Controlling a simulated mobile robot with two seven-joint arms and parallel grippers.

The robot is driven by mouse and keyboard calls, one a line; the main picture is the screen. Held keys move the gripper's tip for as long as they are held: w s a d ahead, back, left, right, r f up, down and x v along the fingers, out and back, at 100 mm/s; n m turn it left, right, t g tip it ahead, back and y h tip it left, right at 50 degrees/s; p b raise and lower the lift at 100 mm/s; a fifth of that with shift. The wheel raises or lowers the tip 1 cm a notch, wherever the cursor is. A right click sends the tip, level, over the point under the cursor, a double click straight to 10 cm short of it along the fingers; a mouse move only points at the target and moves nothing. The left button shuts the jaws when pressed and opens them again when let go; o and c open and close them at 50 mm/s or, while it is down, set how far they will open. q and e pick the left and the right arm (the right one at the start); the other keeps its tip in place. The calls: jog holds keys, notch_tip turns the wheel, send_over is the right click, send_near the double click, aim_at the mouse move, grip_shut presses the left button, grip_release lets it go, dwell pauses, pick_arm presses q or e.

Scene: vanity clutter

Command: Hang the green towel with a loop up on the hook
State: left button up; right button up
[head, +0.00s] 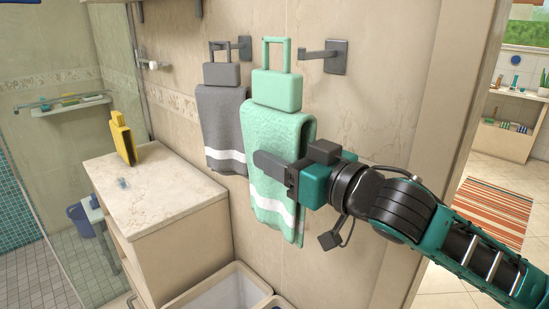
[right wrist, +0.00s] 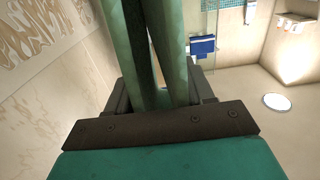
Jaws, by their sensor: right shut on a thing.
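The green towel (head: 275,135) hangs upright in the head view, with a white stripe low down and a block with a square loop (head: 276,42) at its top. My right gripper (head: 278,170) is shut on the towel's middle from the right. In the right wrist view, green cloth (right wrist: 172,50) stands between the fingers. A grey wall hook (head: 330,56) is just right of the loop, its peg pointing left; they look apart. A second hook (head: 243,46) is further left, by the loop of a grey towel (head: 222,115). My left gripper is out of view.
A white bin (head: 225,290) is below the towels. A doorway edge (head: 430,130) is at right.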

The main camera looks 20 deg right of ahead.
jog(key=w+d+f+b, duration=0.1)
jog(key=w+d, duration=0.1)
jog(key=d, duration=0.4)
jog(key=shift+d, duration=0.25)
dwell(0.5)
jog(key=shift+w, duration=0.1)
dwell(0.5)
jog(key=o, duration=1.2)
jog(key=shift+f, duration=0.1)
